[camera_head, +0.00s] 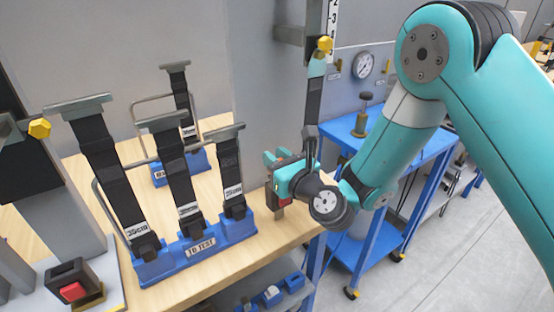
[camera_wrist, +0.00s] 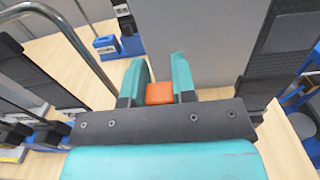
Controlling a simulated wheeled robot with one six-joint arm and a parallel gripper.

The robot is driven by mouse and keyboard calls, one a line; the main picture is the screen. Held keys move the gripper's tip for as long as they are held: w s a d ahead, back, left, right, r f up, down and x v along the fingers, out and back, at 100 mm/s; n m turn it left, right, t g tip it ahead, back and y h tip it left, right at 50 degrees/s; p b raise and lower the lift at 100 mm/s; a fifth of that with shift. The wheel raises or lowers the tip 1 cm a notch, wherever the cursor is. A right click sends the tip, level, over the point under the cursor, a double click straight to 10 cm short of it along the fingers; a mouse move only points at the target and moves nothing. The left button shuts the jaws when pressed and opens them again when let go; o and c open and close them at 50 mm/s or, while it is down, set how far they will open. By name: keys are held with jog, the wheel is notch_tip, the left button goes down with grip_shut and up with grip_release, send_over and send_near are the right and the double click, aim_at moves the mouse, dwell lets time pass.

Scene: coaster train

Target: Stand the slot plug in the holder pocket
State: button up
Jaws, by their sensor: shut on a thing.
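My gripper (camera_head: 277,188) is over the right end of the wooden bench, beside the blue "TO TEST" rack. In the wrist view its two teal fingers (camera_wrist: 160,78) are closed on an orange block (camera_wrist: 159,94), which I take to be the slot plug. In the head view only a small reddish part of the plug (camera_head: 284,203) shows under the fingers, close to the bench top; I cannot tell whether it touches the bench. I cannot make out the holder pocket for certain in either view.
The blue "TO TEST" rack (camera_head: 205,246) holds several tall black straps upright, left of my gripper. Another blue rack (camera_head: 160,176) stands behind. A bent metal rail (camera_wrist: 72,35) is near. A black box with a red button (camera_head: 73,290) is front left. A blue cart (camera_head: 345,135) stands right.

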notch_tip(320, 180, up, 17)
jog(key=p, duration=1.5)
jog(key=b+v, duration=0.6)
jog(key=b, duration=0.1)
jog(key=shift+r, duration=0.1)
